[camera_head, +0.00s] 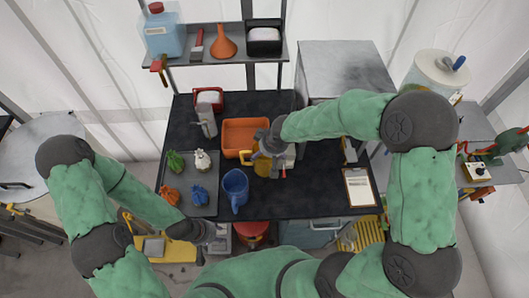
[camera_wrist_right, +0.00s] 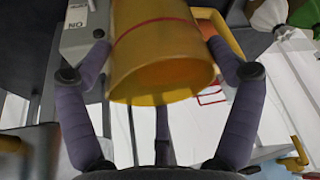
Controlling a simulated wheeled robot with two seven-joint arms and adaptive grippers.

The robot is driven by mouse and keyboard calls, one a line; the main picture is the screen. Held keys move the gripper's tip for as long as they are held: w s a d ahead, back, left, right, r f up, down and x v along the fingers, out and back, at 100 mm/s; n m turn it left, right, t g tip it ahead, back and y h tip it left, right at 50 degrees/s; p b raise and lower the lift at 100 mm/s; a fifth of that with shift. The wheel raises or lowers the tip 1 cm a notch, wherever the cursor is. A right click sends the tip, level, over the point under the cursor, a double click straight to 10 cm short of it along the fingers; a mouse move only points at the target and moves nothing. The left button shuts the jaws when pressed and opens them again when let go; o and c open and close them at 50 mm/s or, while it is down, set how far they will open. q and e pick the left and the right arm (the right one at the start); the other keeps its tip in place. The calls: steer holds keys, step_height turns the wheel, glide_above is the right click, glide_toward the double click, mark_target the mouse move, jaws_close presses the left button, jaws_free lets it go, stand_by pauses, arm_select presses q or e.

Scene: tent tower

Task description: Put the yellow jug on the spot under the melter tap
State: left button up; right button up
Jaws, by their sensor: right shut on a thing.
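The right wrist view shows the jug (camera_wrist_right: 163,65) between the two fingers (camera_wrist_right: 165,75). A grey box (camera_head: 290,160), apparently the melter, stands close on its right, with a small red part low at its front. The tap and spot cannot be made out behind my gripper. My left gripper (camera_head: 207,233) hangs near the table's front left edge; its fingers are unclear.
An orange tray (camera_head: 238,131), a blue jug (camera_head: 236,187) and a grey tray (camera_head: 203,209) with several coloured items lie to the left. A clipboard (camera_head: 358,187) lies at the right. A shelf (camera_head: 200,60) stands behind. The front middle of the black table is clear.

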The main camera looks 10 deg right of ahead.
steer(key=w+f, duration=0.1)
steer(key=f, duration=0.1)
steer(key=w+f, duration=0.1)
steer(key=w, duration=0.1)
steer(key=shift+d+f, duration=0.1)
steer(key=shift+f, duration=0.3)
steer(key=shift+w+f+b, duration=0.1)
steer(key=shift+f+b, duration=0.2)
steer(key=shift+f, duration=1.15)
steer(key=shift+f, duration=0.2)
steer(key=o, duration=1.3)
steer(key=shift+c, duration=0.2)
steer(key=shift+r, duration=0.15)
